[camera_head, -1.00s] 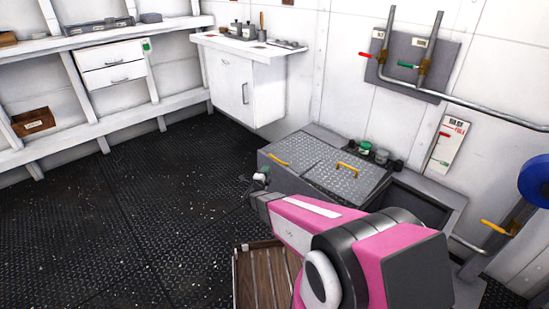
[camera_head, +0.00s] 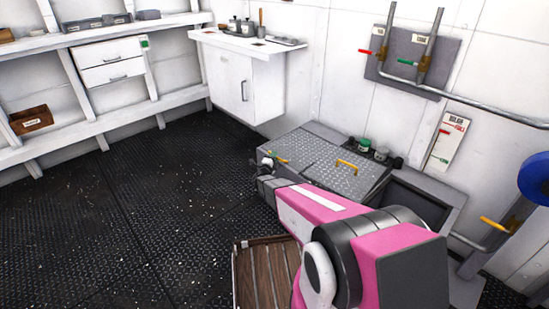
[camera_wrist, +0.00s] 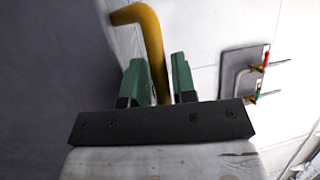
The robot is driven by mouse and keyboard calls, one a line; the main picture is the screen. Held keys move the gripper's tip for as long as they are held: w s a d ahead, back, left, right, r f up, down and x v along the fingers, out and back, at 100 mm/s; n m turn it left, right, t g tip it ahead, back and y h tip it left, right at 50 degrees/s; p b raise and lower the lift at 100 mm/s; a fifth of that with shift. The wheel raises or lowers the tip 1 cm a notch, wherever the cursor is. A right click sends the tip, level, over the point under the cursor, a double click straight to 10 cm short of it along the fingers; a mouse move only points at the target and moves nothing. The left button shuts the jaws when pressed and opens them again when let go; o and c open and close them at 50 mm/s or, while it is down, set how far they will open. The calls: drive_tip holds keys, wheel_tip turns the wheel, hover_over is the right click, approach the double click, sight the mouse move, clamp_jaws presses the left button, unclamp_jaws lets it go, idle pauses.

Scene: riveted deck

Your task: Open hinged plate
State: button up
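The hinged plate is on the grey floor box, whose top has two diamond-tread plates: a left one (camera_head: 290,146) and a right one (camera_head: 347,173). Both lie flat. The left plate's yellow handle (camera_head: 278,157) is partly behind my gripper (camera_head: 267,172); the right plate has another yellow handle (camera_head: 347,167). In the wrist view, my gripper's green fingers (camera_wrist: 164,80) stand apart, with a yellow handle (camera_wrist: 151,42) passing between or just beyond them. Contact with the handle cannot be made out.
An open bay (camera_head: 415,203) lies right of the plates. Small jars (camera_head: 363,145) stand at the box's back edge. A slatted wooden crate (camera_head: 265,275) is on the floor below my arm. Valves and pipes (camera_head: 412,60) are on the wall. Floor at left is clear.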

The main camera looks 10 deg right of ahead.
drive_tip(key=shift+w+d, duration=0.15)
clamp_jaws()
drive_tip(key=shift+r, duration=0.15)
